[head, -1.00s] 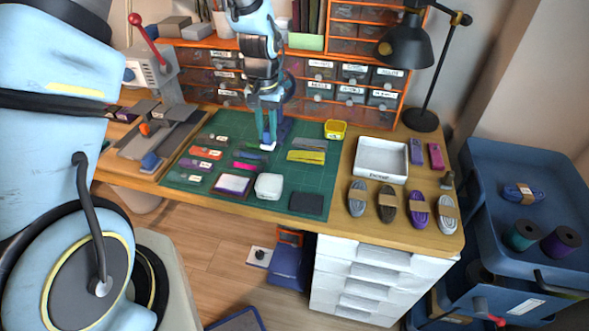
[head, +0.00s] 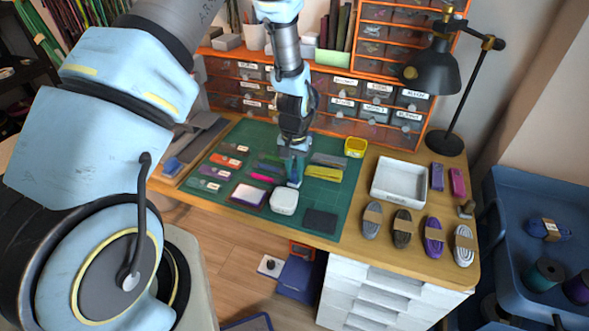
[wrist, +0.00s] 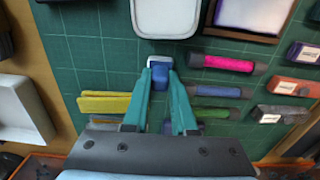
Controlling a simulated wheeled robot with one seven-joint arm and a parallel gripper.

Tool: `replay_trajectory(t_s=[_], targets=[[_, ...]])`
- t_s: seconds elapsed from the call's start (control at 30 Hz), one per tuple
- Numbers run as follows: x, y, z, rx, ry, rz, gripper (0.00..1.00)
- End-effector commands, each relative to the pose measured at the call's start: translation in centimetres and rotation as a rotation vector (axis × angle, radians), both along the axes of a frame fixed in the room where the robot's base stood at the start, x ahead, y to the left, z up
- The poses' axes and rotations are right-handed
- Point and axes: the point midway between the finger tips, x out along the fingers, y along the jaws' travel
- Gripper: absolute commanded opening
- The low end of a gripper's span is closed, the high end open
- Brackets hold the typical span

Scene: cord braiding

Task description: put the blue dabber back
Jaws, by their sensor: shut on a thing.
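My gripper (head: 294,170) is over the middle of the green cutting mat, its fingers pointing down. It is shut on the blue dabber (head: 293,184), which shows just below the fingertips. In the wrist view the dabber (wrist: 160,82) is between the two teal fingers (wrist: 160,88), with a pale end beyond them. The dabber is just behind the rounded white box (head: 284,201). I cannot tell whether it touches the mat. The white-and-purple pad (head: 249,195) in a wooden frame is to the left of the white box.
Magenta (wrist: 228,63), blue (wrist: 214,91) and green tube-like pieces lie beside the gripper. Yellow strips (wrist: 104,104) lie on its other side. A dark pad (head: 320,221), white tray (head: 400,182) and several cord bundles are to the right. Drawers (head: 345,108) stand behind.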

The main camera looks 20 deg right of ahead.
Motion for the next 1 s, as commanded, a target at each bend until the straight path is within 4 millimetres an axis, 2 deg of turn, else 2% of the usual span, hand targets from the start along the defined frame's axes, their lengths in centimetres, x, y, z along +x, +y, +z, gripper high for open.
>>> replay_trajectory(t_s=[0.33,0.37,0.63,1.0], targets=[[0.01,-0.01,-0.43,0.0,0.0,0.0,0.0],[0.01,-0.01,-0.42,0.0,0.0,0.0,0.26],[0.01,-0.01,-0.3,0.0,0.0,0.0,0.55],[0.06,-0.05,0.35,-0.001,-0.001,0.0,0.55]])
